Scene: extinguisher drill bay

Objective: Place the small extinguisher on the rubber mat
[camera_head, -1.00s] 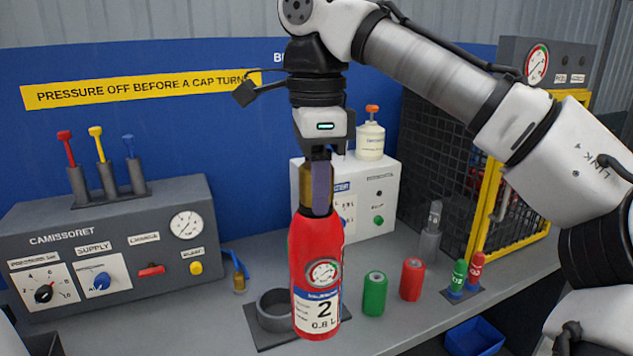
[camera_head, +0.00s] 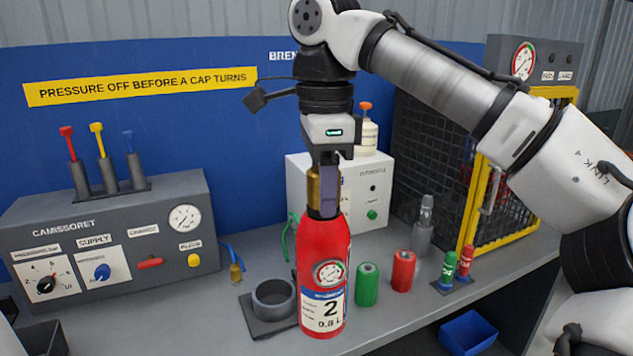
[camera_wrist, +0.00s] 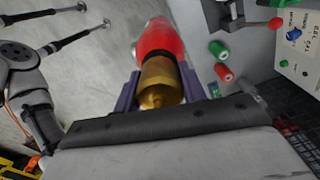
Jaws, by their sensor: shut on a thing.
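The small extinguisher (camera_head: 322,255) is a red bottle with a brass neck, a gauge and a label marked 2. It hangs upright from my gripper (camera_head: 325,190), which is shut on the brass neck. It appears in front of the bench's front part, right of the ring holder; I cannot tell its height or whether it touches the bench. In the wrist view the extinguisher (camera_wrist: 160,45) points away between the fingers of my gripper (camera_wrist: 158,90). I cannot make out a rubber mat in either view.
A dark ring holder (camera_head: 272,310) stands close left of the extinguisher. A green cylinder (camera_head: 367,285) and a red cylinder (camera_head: 403,271) stand to its right. The grey control box (camera_head: 110,235) fills the bench's left. A blue bin (camera_head: 472,333) sits lower right.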

